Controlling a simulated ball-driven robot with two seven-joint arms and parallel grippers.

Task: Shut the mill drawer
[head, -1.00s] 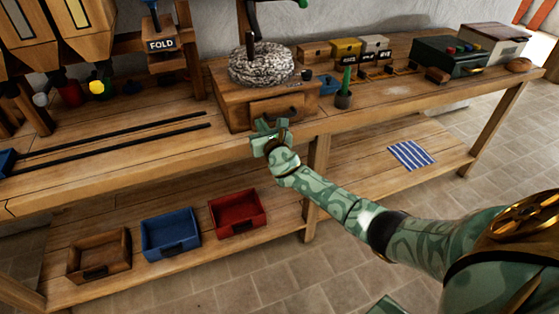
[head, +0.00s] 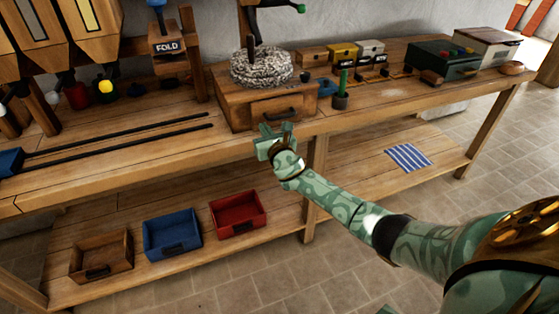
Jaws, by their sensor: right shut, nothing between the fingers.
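The mill (head: 260,68) is a speckled grey stone on a wooden box (head: 232,108) on the bench top. Its drawer (head: 270,112) is in the box's front face and has a dark curved handle (head: 284,115). The drawer front looks flush or nearly flush with the box; a small gap cannot be ruled out. My right gripper (head: 275,132) is shut and empty, in front of the bench edge just below the drawer, and looks apart from it. My left gripper is not in view.
A green brush-like thing in a dark pot (head: 341,100) and a small blue box (head: 325,87) stand right of the mill. Wooden, blue (head: 158,230) and red trays sit on the lower shelf. Two dark rails (head: 120,137) run along the bench at left.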

